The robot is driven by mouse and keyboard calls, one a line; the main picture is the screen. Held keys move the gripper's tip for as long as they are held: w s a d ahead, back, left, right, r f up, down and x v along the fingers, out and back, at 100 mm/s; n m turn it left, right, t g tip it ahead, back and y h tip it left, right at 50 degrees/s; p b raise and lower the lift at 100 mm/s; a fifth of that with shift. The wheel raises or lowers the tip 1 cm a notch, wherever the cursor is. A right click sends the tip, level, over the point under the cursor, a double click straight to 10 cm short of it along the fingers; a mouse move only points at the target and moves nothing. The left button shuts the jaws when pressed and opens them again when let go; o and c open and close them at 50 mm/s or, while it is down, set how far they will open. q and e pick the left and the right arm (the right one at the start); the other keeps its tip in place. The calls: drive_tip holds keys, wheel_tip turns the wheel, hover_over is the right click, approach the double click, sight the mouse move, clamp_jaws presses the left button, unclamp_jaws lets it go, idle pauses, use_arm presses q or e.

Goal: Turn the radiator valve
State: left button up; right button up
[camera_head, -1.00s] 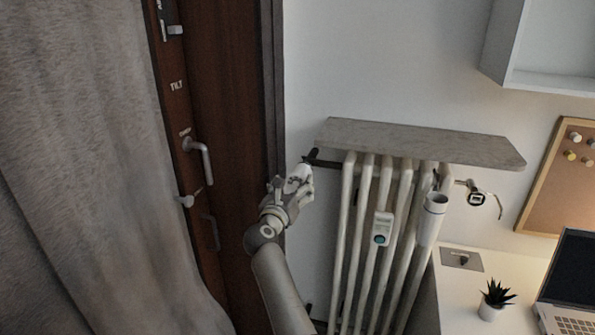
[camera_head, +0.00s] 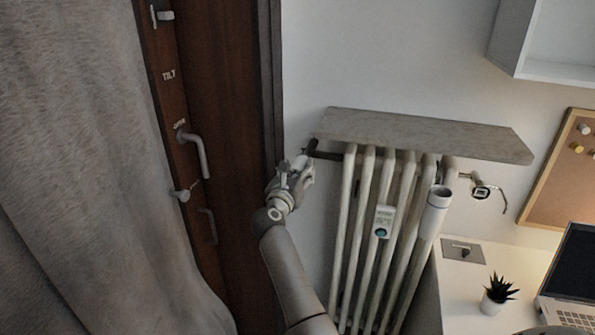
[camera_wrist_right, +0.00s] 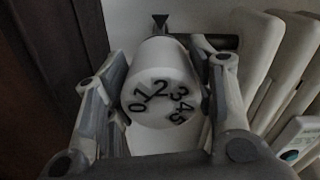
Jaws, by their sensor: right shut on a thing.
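The radiator valve (camera_wrist_right: 158,82) is a white round knob with black numbers 0 to 5 on its face. In the right wrist view it sits between the two fingers of my right gripper (camera_wrist_right: 160,95), which is shut on it. The 2 is near the top of the face. In the head view my right gripper (camera_head: 297,172) is at the upper left end of the white radiator (camera_head: 363,230) and hides most of the knob. A dark pipe joins the valve to the radiator. My left gripper is not in view.
A grey shelf board (camera_head: 420,135) lies above the radiator. A brown door with handles (camera_head: 195,150) and a grey curtain (camera_head: 80,170) are close on the left. A white desk (camera_head: 465,290) with a plant (camera_head: 497,290) and laptop (camera_head: 570,270) is at the right.

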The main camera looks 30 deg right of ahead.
drive_tip(key=n+p, duration=0.4)
drive_tip(key=shift+w+a+r, duration=0.1)
drive_tip(key=shift+r, duration=0.05)
drive_tip(key=n+p, duration=0.2)
drive_tip(key=shift+n, duration=0.4)
use_arm(q)
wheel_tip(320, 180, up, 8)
drive_tip(key=p, duration=0.1)
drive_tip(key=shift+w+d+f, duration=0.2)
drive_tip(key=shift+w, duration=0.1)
use_arm(e)
drive_tip(key=shift+n, duration=0.9)
use_arm(q)
drive_tip(key=shift+p, duration=0.35)
use_arm(e)
drive_tip(key=shift+f, duration=0.2)
drive_tip(key=o, duration=1)
